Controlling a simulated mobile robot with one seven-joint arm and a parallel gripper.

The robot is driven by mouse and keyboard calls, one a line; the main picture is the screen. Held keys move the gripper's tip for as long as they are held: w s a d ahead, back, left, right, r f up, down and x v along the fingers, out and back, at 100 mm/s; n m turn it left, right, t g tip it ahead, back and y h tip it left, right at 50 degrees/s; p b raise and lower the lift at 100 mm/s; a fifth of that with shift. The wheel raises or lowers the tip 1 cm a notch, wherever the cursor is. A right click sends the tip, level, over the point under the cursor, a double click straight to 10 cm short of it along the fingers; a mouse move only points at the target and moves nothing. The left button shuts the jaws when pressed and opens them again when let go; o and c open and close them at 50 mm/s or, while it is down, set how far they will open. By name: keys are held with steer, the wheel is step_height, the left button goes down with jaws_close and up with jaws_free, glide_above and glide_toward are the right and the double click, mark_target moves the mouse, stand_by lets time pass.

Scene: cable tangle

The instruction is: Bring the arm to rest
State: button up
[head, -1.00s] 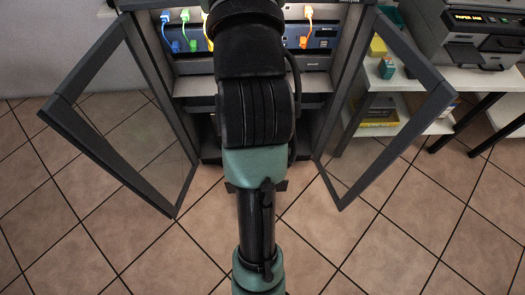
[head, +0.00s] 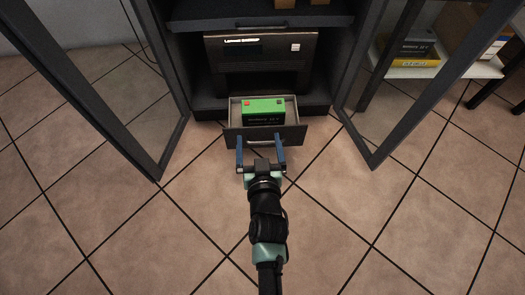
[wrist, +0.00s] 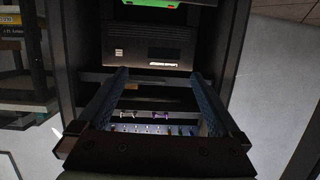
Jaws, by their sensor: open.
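My gripper (head: 260,143) is open, its two blue fingers apart with nothing seen between them. In the head view it is in front of the pulled-out drawer (head: 236,132) at the cabinet's bottom. The fingertips overlap the drawer front in the picture; I cannot tell whether they touch it. The open fingers (wrist: 160,72) also show in the wrist view. A battery (head: 264,118) with a green top sits in the drawer.
The dark cabinet (head: 188,104) has its left glass door (head: 110,95) and right glass door (head: 385,85) swung open. A black unit (head: 262,80) stands above the drawer. A white shelf (head: 455,68) is at the right. The tiled floor around my arm is clear.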

steer(key=s+d+f+g+b, duration=0.1)
steer(key=s+f+b, duration=0.15)
steer(key=f, duration=0.45)
steer(key=s+d+f+g+b, duration=0.1)
steer(key=s+f+b, duration=0.15)
steer(key=f, duration=0.45)
steer(key=b+x, duration=0.4)
steer(key=x, duration=0.5)
steer(key=shift+w+h, duration=0.3)
steer(key=shift+w, duration=0.1)
steer(key=shift+r, duration=0.1)
